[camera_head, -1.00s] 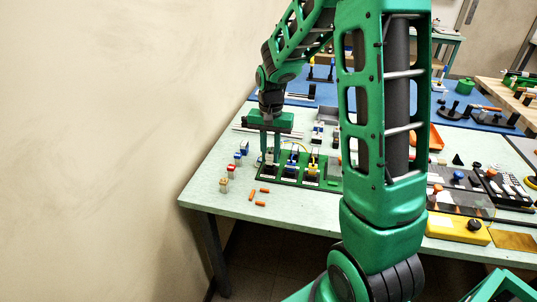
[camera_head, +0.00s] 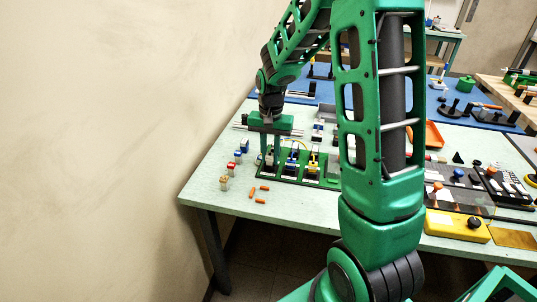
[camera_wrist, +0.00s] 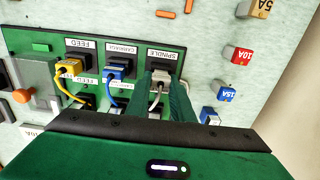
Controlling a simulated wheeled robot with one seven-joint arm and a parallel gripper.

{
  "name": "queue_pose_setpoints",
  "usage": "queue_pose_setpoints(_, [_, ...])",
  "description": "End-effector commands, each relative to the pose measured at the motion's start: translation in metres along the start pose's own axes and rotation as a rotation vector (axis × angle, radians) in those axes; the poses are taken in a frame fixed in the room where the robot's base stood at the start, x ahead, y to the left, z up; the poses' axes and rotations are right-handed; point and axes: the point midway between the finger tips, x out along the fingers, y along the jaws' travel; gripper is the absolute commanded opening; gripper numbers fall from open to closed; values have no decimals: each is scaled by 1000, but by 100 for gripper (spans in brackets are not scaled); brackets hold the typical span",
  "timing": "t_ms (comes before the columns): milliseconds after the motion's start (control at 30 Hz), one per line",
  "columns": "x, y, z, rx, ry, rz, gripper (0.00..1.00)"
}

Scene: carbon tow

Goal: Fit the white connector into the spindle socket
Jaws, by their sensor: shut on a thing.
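The white connector (camera_wrist: 161,76) is between the fingertips of my gripper (camera_wrist: 165,84) in the wrist view, with its pale cable trailing back. It is at the front edge of the black spindle socket (camera_wrist: 160,56), under the SPINDLE label. I cannot tell how deep it is in the socket. My gripper is shut on the connector; in the head view my gripper (camera_head: 269,160) reaches down at the left end of the green board (camera_head: 315,181).
Beside it, a blue connector (camera_wrist: 117,70) is at the carriage socket and a yellow connector (camera_wrist: 71,68) at the feed socket. Labelled blocks, including a red one (camera_wrist: 242,54), stand beside the board. Orange pegs (camera_head: 254,191) lie on the table in front.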

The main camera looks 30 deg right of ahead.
Motion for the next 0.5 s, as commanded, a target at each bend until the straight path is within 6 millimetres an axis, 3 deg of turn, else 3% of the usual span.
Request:
queue_pose_setpoints(33, [0,0,0,0,0,0,28])
queue_pose_setpoints(100, [0,0,0,0,0,0,43])
queue_pose_setpoints(500, [-7,0,0,0,0,0,43])
